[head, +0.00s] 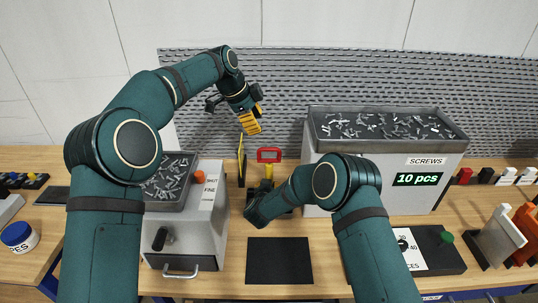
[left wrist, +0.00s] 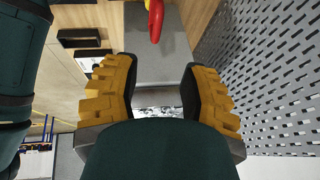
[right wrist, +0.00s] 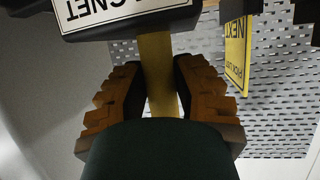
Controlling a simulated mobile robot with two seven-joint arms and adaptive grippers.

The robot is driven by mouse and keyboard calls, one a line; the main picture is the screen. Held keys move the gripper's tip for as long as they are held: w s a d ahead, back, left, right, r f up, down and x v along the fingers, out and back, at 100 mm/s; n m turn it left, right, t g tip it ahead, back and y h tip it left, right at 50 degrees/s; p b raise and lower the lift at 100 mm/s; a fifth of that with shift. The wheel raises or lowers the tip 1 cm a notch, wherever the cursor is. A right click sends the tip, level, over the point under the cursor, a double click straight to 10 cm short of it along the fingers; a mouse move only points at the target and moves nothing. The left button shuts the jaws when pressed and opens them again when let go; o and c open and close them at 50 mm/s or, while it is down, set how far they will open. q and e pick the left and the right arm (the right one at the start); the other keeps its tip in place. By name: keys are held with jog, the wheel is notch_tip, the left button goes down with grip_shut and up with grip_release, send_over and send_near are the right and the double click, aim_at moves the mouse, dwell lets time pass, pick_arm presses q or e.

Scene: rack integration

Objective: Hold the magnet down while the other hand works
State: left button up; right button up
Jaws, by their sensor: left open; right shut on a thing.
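In the right wrist view, my right gripper (right wrist: 161,100) is shut around a yellow bar (right wrist: 157,65), below a plate lettered "MAGNET" (right wrist: 110,12). My right fingers are hidden behind the arm in the head view. My left gripper (head: 250,122) is raised at the back left, above the magnet, open and empty. In the left wrist view a red part (left wrist: 155,20) lies beyond the fingers (left wrist: 160,95).
A machine with a screw hopper (head: 190,200) stands at left; a larger screw bin (head: 330,150) reading "10 pcs" stands at right. A yellow sign (right wrist: 235,55) stands beside the magnet. A black mat (head: 279,262) lies empty in front. A perforated panel (head: 290,80) closes the back.

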pick_arm(q)
jog(key=v, duration=0.5)
jog(key=y, duration=0.4)
send_near(265, 148)
jog(key=shift+w+d+f, duration=0.1)
jog(key=shift+w+f, duration=0.2)
jog(key=shift+f, duration=1.25)
jog(key=shift+w+f, duration=0.35)
jog(key=shift+f, duration=1.15)
jog(key=shift+w+d+f, duration=0.1)
jog(key=shift+w+f, duration=0.2)
jog(key=shift+f, duration=1.25)
grip_shut()
